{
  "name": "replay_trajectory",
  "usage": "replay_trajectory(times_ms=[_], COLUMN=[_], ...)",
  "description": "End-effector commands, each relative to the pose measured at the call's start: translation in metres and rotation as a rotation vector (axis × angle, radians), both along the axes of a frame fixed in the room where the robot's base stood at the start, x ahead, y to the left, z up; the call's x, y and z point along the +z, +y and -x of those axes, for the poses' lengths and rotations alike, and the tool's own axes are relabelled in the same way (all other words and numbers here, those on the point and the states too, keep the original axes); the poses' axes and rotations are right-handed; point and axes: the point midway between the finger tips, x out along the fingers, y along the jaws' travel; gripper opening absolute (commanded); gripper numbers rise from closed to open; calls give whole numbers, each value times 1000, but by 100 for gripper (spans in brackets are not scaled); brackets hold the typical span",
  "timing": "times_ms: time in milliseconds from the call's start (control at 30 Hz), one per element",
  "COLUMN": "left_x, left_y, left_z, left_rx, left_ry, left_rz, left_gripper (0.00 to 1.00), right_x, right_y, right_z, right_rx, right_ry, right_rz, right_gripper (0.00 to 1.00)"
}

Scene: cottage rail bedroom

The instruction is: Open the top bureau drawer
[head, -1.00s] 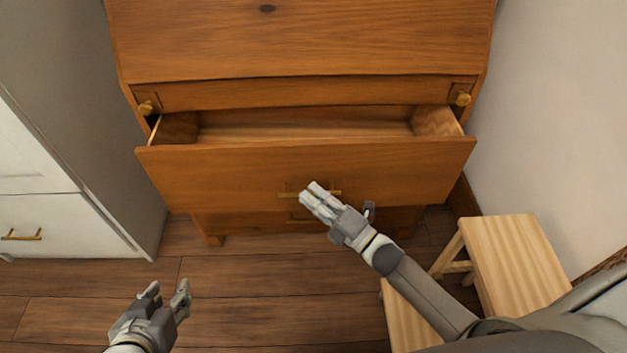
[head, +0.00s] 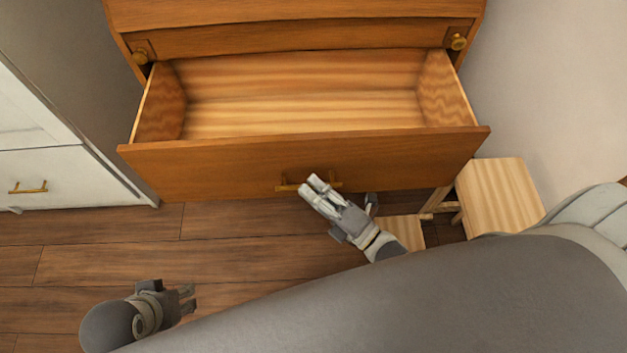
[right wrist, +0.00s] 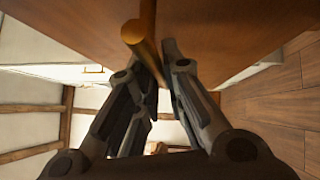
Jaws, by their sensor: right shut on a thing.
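The wooden bureau (head: 300,38) stands at the top of the head view. Its top drawer (head: 215,165) is pulled well out, and its pale inside is empty. The brass bar handle (head: 287,187) is on the drawer front, partly hidden by my right gripper (head: 313,186). That gripper is shut on the handle. In the right wrist view the handle (right wrist: 138,42) runs to the fingertips (right wrist: 160,70) beside the drawer front (right wrist: 210,30). My left gripper (head: 188,299) is at the lower left above the floor, away from the bureau; its fingers look apart, with nothing between them.
A pale wooden step stool (head: 497,195) stands at the right, close to the drawer's right end and my right arm. A white cabinet (head: 60,180) stands at the left. The plank floor (head: 220,240) in front of the drawer is clear.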

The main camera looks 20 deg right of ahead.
Motion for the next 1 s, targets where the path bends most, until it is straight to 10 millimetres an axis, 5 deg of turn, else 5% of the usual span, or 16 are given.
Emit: replay_trajectory(times_ms=[300,333,500,833,1000], left_x=[0,0,0,0,0], left_y=[0,0,0,-1,0], left_z=[0,0,0,0,0], left_rx=[0,0,0,1,1], left_ry=[-1,-1,-1,-1,-1], left_rz=[0,0,0,1,1], left_gripper=[40,40,40,40,40], right_x=[-1,-1,-1,-1,-5], right_y=[0,0,0,-1,-11], right_z=[1,1,0,2,21], right_rx=[0,0,0,0,-1], right_ry=[1,1,2,2,5], right_rz=[2,2,1,1,1], right_gripper=[0,13,32,32,32])
